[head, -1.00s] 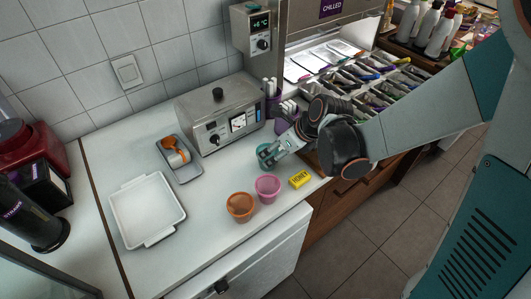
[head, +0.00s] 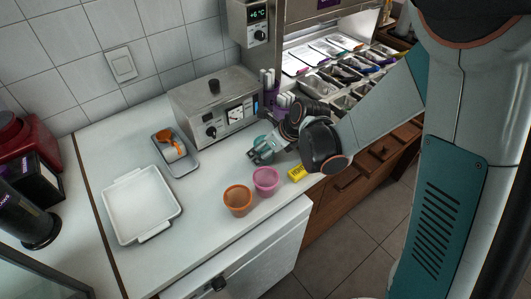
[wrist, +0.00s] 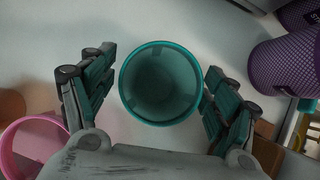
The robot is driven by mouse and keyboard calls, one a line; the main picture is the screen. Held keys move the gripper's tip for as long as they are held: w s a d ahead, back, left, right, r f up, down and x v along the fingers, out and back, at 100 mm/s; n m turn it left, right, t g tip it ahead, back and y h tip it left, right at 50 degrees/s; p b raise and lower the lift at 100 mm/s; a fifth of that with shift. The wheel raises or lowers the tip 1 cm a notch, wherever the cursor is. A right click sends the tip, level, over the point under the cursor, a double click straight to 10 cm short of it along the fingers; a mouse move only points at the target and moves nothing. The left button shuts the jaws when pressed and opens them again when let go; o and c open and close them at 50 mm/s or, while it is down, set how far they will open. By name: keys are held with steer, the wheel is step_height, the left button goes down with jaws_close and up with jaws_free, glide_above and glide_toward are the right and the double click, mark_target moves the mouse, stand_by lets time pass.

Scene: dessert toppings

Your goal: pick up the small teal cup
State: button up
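The small teal cup (wrist: 160,85) stands on the white counter, seen from above with its open mouth facing the camera in the wrist view. My gripper (wrist: 160,80) is open, with one finger on each side of the cup. A narrow gap shows at the left finger; the right finger is very close to the rim, and I cannot tell whether it touches. In the head view my gripper (head: 262,153) hides much of the cup (head: 259,141).
A steel appliance (head: 215,106) is behind. Purple containers (wrist: 285,75) are close on the right. A white tray (head: 174,211) lies left.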

steer(key=c, duration=0.8)
steer(key=shift+c, duration=0.2)
steer(key=shift+r, duration=0.1)
